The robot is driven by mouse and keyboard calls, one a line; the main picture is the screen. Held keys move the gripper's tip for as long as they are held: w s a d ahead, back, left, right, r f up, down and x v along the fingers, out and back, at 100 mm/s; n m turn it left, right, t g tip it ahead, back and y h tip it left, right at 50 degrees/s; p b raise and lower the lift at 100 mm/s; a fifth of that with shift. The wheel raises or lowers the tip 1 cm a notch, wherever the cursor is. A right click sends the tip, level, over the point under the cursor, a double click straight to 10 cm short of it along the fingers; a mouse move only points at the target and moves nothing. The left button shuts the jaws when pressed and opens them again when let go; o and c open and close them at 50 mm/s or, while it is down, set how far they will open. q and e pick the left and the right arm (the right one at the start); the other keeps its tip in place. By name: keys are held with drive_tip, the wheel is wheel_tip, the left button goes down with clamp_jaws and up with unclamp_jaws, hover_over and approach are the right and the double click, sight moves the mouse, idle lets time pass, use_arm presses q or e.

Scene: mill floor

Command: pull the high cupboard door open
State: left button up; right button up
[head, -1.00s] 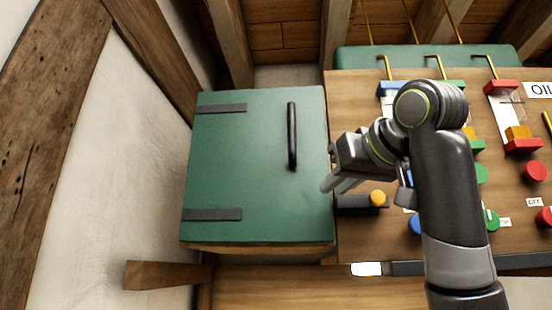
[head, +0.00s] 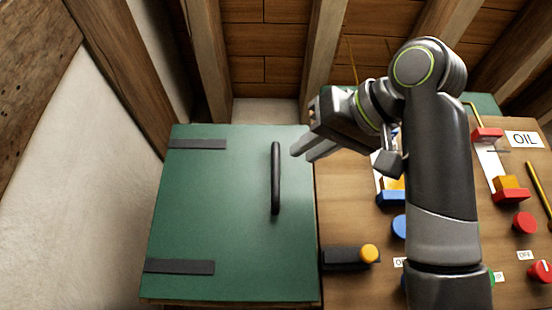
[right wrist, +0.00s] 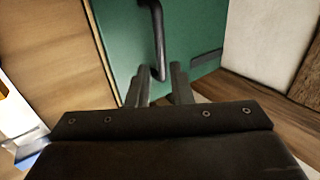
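The high cupboard door (head: 225,225) is a green panel in the head view, with two dark hinge straps on its left side. It looks closed. Its black vertical bar handle (head: 276,178) is near the door's right edge. My right gripper (head: 303,150) is just right of the handle's upper part, pointing left, apart from it in the picture. In the right wrist view the right gripper (right wrist: 160,88) has its two fingers apart with nothing between them. The handle (right wrist: 158,45) shows beyond the fingertips, against the green door (right wrist: 195,35). My left gripper is not in view.
Right of the cupboard is a wooden control panel (head: 335,200) with coloured knobs, sliders and an OIL sign (head: 524,139). A dark block with a yellow knob (head: 369,253) sits close to the door's lower right corner. A pale wall (head: 80,200) and timber post flank the left.

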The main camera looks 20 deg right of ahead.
sight(278, 169)
drive_tip(key=p+x, duration=0.4)
drive_tip(key=x, duration=0.5)
drive_tip(key=shift+w+a+f, duration=0.1)
drive_tip(key=shift+w, duration=0.25)
clamp_jaws()
